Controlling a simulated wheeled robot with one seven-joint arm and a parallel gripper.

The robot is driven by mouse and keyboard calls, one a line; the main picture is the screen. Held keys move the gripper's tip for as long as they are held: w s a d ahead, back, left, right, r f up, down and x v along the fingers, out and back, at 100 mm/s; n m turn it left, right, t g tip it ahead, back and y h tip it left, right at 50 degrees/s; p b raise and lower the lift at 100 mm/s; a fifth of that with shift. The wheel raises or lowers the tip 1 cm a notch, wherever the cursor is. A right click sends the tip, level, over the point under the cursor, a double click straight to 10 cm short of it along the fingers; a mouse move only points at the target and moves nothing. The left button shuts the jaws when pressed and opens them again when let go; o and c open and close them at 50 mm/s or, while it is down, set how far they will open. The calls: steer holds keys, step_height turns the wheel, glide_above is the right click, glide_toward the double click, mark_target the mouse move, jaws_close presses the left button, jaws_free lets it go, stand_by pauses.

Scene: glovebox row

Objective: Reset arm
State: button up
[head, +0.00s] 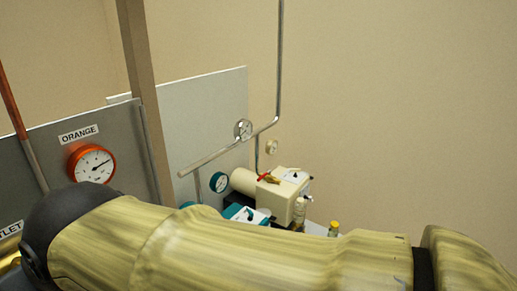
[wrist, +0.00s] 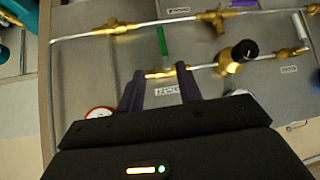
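My gripper (wrist: 159,76) shows in the wrist view with its two dark fingers spread apart. The gap between them looks empty; the panel, a label and a brass fitting show through it. The fingers point at the grey panel (wrist: 95,68). I cannot tell whether they touch the pipe there. My arm (head: 230,250), in a yellowish sleeve with a dark joint at left, stretches across the bottom of the head view. My gripper is out of sight in that view.
The panel carries brass valves (wrist: 215,18), a green handle (wrist: 163,42) and a black knob (wrist: 245,50). In the head view, an orange gauge (head: 91,163) is at left, beside a post (head: 143,90). A cream pump-like unit (head: 272,195) stands behind my arm. The right wall is bare.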

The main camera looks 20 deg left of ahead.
steer(key=w+d+f+m+t+h, duration=0.1)
steer(key=w+d+f+m+h, duration=0.15)
steer(key=w+d+f, duration=0.4)
steer(key=w+d+f+m+t+h, duration=0.1)
steer(key=w+d+f+m, duration=0.2)
steer(key=w+d, duration=0.5)
steer(key=w+d+f+m+t+h, duration=0.1)
steer(key=w+d+f+m+h, duration=0.15)
steer(key=w+d+f, duration=0.5)
steer(key=d+f+m+h, duration=0.1)
steer(key=d+f+m, duration=0.3)
steer(key=d, duration=0.9)
steer(key=d+f+m+g+h, duration=0.1)
steer(key=d+f+m, duration=0.3)
steer(key=d, duration=0.9)
steer(key=shift+s+d+f+h, duration=0.35)
steer(key=shift+s+f+h, duration=0.15)
steer(key=shift+f, duration=0.4)
steer(key=shift+w+a, duration=0.1)
steer(key=shift+w, duration=0.05)
